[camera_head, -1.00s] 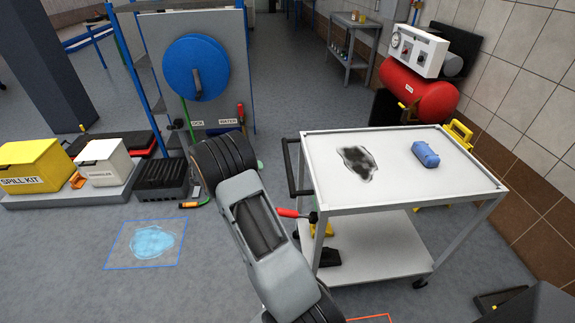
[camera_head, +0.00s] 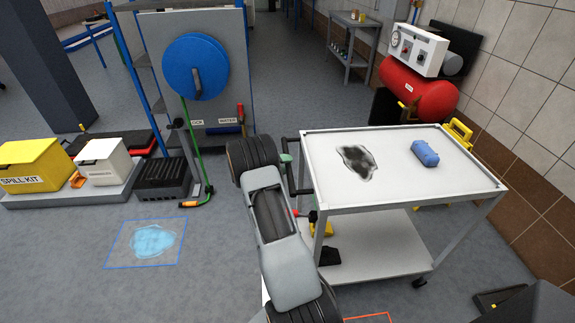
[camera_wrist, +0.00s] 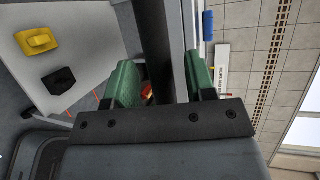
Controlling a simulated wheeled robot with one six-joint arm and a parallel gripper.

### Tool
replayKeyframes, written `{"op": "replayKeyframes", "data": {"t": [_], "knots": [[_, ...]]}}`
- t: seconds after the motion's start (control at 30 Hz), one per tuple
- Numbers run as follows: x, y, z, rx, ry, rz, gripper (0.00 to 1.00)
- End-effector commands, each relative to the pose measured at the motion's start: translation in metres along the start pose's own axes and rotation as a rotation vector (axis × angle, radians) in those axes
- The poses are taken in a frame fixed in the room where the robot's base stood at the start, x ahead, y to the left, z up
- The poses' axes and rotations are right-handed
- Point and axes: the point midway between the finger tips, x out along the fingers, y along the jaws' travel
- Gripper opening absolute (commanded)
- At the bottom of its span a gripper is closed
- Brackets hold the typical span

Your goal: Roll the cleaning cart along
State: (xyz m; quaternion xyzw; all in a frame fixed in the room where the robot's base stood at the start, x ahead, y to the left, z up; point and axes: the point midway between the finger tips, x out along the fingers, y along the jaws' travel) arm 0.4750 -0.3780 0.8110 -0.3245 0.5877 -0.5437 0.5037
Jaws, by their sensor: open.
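The white cart (camera_head: 400,203) stands at the right with a dark stain and a blue rolled bundle (camera_head: 425,153) on its top. Its dark handle (camera_head: 304,192) is on the left end. My gripper (camera_head: 287,160) is at that handle, mostly hidden behind my own arm in the head view. In the wrist view the green fingers of my gripper (camera_wrist: 160,74) are apart, with the dark handle bar (camera_wrist: 156,40) running between them. Contact cannot be told. A red lever (camera_head: 295,213) beside the cart's leg is partly covered by my arm.
A blue-outlined wet patch (camera_head: 153,242) lies on the floor at left. A spill kit box (camera_head: 35,165), a hose reel stand (camera_head: 195,68) and a green hose (camera_head: 203,165) are behind. A red compressor tank (camera_head: 420,98) stands by the right wall. Floor left of the cart is open.

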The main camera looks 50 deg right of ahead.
Motion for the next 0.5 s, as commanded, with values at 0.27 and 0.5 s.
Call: {"op": "replayKeyframes", "data": {"t": [0.27,0.5], "knots": [[0.0131,0.0000,0.0000,0.000,-0.001,0.001,0.50],[0.0135,0.0000,-0.0001,0.000,0.000,0.001,0.50]]}}
